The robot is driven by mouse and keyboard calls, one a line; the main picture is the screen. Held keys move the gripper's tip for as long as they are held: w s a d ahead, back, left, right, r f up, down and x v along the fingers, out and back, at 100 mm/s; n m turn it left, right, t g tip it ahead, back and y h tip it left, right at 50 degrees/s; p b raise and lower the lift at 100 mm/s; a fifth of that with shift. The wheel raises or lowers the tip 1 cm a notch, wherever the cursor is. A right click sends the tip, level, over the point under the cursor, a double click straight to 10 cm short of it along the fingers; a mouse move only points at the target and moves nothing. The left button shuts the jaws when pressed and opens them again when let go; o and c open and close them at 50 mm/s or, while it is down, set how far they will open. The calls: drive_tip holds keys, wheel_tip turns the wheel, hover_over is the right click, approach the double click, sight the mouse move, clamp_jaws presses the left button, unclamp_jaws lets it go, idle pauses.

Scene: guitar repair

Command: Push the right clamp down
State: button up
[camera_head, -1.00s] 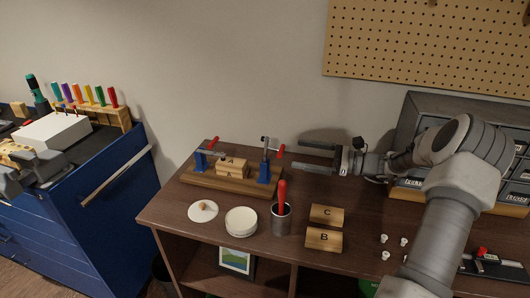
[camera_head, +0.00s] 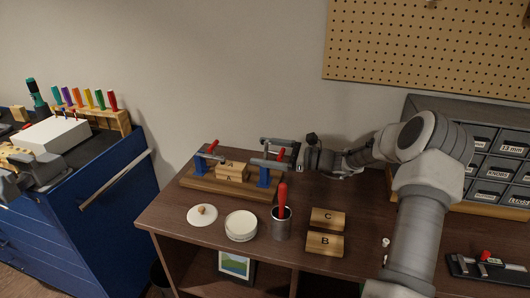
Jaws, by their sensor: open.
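The right clamp has a blue base (camera_head: 264,177) and a red handle (camera_head: 281,155), and stands at the right end of a wooden fixture board (camera_head: 225,186). My gripper (camera_head: 266,152) is open at this clamp, reaching in from the right. One finger is above and behind the red handle, the other lies across the clamp top. The fingers hide much of the clamp's metal arm, so I cannot tell its exact angle or whether they touch it. The left clamp (camera_head: 201,163) has a red handle tilted up to the right. A wooden block marked A (camera_head: 232,171) sits between the clamps.
In front stand a grey cup (camera_head: 282,229) with a red-handled tool, white discs (camera_head: 241,225), a white lid (camera_head: 202,215) and wooden blocks C (camera_head: 327,217) and B (camera_head: 325,243). Labelled drawers (camera_head: 490,165) stand at the right. The table's middle right is mostly clear.

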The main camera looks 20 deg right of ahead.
clamp_jaws()
idle(0.4)
drive_tip(key=shift+r+p, duration=0.15)
drive_tip(key=shift+p, duration=0.15)
